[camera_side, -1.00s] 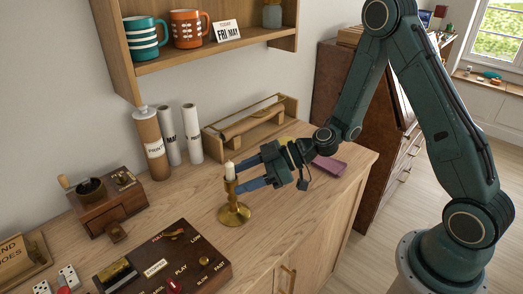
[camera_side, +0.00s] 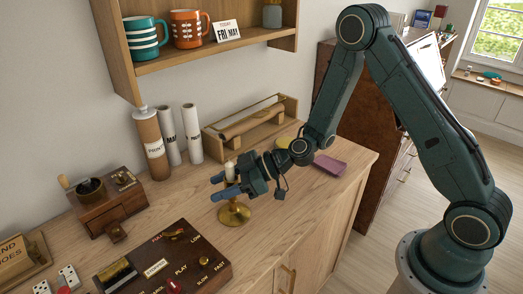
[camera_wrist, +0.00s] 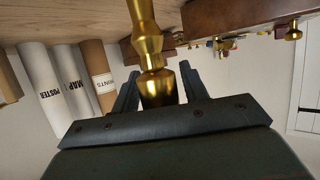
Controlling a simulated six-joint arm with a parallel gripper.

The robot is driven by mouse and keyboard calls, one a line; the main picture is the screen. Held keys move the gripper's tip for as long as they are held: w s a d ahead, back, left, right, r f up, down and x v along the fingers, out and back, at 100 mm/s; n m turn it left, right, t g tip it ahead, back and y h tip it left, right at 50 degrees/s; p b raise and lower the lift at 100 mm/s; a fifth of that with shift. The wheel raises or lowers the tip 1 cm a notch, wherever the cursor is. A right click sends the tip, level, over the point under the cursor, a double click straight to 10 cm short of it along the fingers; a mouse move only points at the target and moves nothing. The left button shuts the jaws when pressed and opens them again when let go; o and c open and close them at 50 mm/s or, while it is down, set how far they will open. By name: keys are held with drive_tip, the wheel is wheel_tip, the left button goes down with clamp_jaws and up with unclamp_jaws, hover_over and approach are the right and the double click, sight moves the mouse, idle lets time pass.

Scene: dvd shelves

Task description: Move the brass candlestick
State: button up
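The brass candlestick (camera_side: 234,214) stands upright on the wooden cabinet top, with a white candle (camera_side: 230,171) in it. Its round base rests on the wood. My gripper (camera_side: 219,186) reaches in from the right at stem height, and its two blue fingers extend past the stem on either side. In the wrist view the brass stem (camera_wrist: 153,60) stands between my two dark fingers, with narrow gaps showing beside it. The gripper looks open around the stem. The gripper body hides part of the stem in the side view, and the base is outside the wrist view.
A dark control box (camera_side: 165,262) lies at the front left. A wooden grinder box (camera_side: 106,200), paper rolls (camera_side: 167,136) and a wooden tool caddy (camera_side: 250,128) stand along the wall. A purple tray (camera_side: 330,165) lies at the right. A shelf with mugs (camera_side: 187,29) hangs above.

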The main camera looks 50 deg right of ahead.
clamp_jaws()
drive_tip(key=shift+d, duration=0.1)
drive_tip(key=shift+d, duration=0.1)
drive_tip(key=d, duration=1.6)
idle(0.5)
drive_tip(key=shift+o, duration=1.6)
unclamp_jaws()
drive_tip(key=shift+s+d, duration=0.1)
drive_tip(key=shift+d, duration=0.05)
